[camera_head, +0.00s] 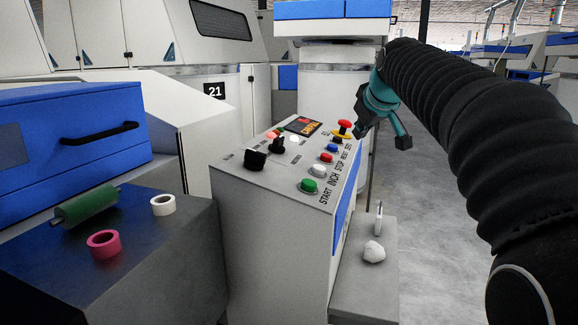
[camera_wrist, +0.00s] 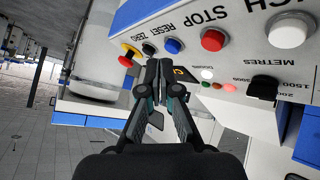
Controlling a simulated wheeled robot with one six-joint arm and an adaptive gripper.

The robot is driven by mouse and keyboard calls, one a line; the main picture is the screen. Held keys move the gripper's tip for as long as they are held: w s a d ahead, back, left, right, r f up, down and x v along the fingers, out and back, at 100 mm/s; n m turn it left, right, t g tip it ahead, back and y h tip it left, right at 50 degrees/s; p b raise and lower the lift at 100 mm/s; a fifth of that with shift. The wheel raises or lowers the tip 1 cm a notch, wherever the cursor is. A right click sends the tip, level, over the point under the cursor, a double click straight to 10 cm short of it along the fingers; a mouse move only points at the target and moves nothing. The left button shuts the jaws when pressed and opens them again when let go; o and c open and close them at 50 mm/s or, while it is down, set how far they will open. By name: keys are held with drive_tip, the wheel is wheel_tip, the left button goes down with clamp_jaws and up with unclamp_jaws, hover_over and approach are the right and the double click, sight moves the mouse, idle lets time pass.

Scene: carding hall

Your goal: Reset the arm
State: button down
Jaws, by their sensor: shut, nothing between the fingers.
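My gripper (camera_head: 359,127) is at the end of my black-sleeved arm, beside the far right end of the control panel (camera_head: 262,185). In the wrist view my gripper's fingers (camera_wrist: 159,66) are together with nothing between them. They point toward the panel edge near the red-and-yellow emergency button (camera_wrist: 128,55), the black button (camera_wrist: 148,50) and the blue button (camera_wrist: 173,46). I cannot tell the exact gap to the panel, and no contact is clear. My arm reaches in from the right of the head view, raised above the floor.
A low grey ledge (camera_head: 362,300) at the panel's right bears a white lump (camera_head: 374,251). The floor (camera_head: 435,215) right of it looks clear.

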drive_tip(key=s+f+m+g, duration=0.1)
drive_tip(key=s+f+m, duration=0.1)
drive_tip(key=s+f, duration=0.7)
drive_tip(key=s+f+m+g, duration=0.1)
drive_tip(key=s+f+m, duration=0.1)
drive_tip(key=s+f, duration=0.7)
drive_tip(key=s+f+m+g+h, duration=0.1)
drive_tip(key=s+f, duration=0.8)
drive_tip(key=s, duration=0.9)
drive_tip(key=shift+a+m+g, duration=0.25)
drive_tip(key=shift+m+g, duration=0.15)
drive_tip(key=shift+g, duration=0.1)
